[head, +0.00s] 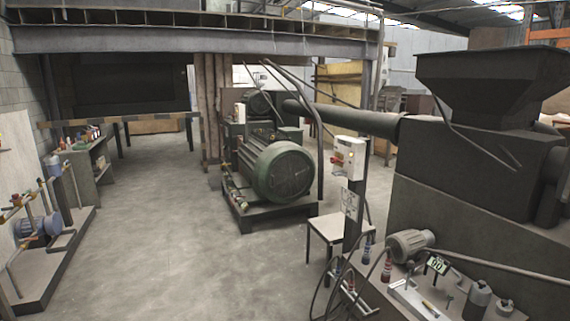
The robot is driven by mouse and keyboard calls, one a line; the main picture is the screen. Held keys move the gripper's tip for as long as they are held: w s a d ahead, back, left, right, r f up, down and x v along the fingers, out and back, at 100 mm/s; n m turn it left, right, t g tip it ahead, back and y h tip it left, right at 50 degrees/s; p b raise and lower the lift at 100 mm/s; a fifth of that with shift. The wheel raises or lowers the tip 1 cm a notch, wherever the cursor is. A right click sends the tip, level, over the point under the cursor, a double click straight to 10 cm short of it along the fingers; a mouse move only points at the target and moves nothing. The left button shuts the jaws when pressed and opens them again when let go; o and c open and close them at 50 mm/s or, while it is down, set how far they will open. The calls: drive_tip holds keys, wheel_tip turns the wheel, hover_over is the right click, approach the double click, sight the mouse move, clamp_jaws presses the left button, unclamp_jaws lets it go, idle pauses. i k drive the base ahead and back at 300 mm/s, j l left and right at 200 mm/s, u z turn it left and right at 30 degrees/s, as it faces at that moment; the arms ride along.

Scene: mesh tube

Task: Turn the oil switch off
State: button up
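A white switch box (348,157) with small red and dark parts on its front is mounted on a dark upright post (357,203) right of the middle in the head view. It may be the oil switch, but no readable label shows which switch that is. The position of its control is too small to tell. My gripper is not in the head view.
A green motor (275,170) sits on a low base mid-floor. A hopper machine (480,100) fills the right. A small white table (334,228) and a cluttered bench (420,285) stand near the post. Pipework (38,228) stands at left. Concrete floor (165,240) is open between.

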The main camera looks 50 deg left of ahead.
sight(334, 159)
drive_tip(key=u, duration=1.6)
drive_tip(key=i+j, duration=0.15)
drive_tip(key=i, duration=0.35)
drive_tip(key=i+j+z, duration=0.1)
drive_tip(key=i, duration=0.4)
drive_tip(key=i+j, duration=0.2)
drive_tip(key=i, duration=0.3)
drive_tip(key=i+j+z, duration=0.1)
drive_tip(key=i, duration=0.4)
drive_tip(key=i+j, duration=0.3)
drive_tip(key=i, duration=0.2)
drive_tip(key=i+j+z, duration=0.1)
drive_tip(key=i, duration=0.35)
drive_tip(key=j, duration=0.1)
